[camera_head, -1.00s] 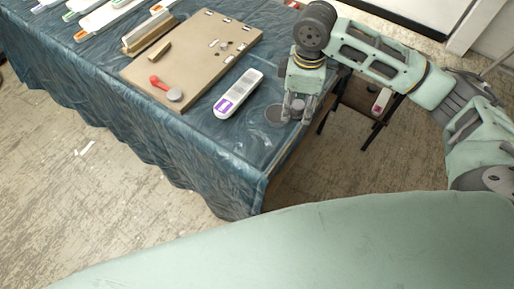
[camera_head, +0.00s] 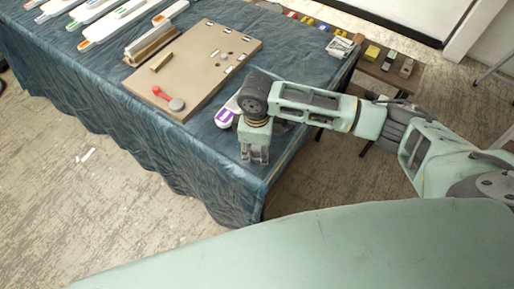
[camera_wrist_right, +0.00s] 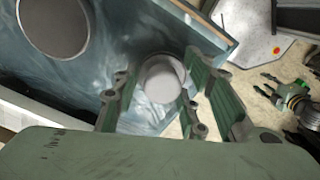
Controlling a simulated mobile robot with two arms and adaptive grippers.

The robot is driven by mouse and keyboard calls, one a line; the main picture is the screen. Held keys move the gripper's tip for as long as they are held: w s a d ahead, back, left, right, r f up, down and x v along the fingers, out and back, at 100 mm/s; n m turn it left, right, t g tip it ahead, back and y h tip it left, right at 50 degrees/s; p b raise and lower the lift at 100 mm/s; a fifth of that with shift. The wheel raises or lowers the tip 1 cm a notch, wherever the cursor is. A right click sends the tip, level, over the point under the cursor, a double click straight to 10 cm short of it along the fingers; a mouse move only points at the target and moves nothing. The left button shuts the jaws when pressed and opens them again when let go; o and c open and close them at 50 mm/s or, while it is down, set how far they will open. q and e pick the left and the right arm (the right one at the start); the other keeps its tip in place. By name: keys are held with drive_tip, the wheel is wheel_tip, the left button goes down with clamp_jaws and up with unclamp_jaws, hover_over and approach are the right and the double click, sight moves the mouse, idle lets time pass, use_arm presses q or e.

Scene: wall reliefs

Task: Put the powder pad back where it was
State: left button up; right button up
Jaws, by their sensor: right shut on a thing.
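My right gripper (camera_head: 255,158) is above the near right corner of the blue-covered table (camera_head: 222,190), pointing down. In the right wrist view its fingers (camera_wrist_right: 160,88) are shut on a round pale-grey piece, which looks like the powder pad (camera_wrist_right: 162,80). Any gap between the pad and the cloth cannot be judged. A larger grey disc with a light rim (camera_wrist_right: 55,22) lies on the cloth, apart from the pad. My left gripper (camera_wrist_right: 264,85) shows small at the right of the wrist view, its fingers seemingly spread; it is out of the head view.
A tan board (camera_head: 195,65) with a red-handled piece (camera_head: 168,98) lies left of my arm. A white and purple device (camera_head: 224,117) is partly hidden by my wrist. A small brown side table (camera_head: 390,68) with little blocks stands behind. Bare cloth lies near the front corner.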

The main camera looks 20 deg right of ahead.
sight(256, 147)
drive_tip(key=shift+f, duration=0.6)
drive_tip(key=shift+f, duration=0.2)
drive_tip(key=o, duration=1)
wheel_tip(256, 147, up, 12)
drive_tip(key=shift+r+b, duration=0.25)
drive_tip(key=shift+b, duration=0.35)
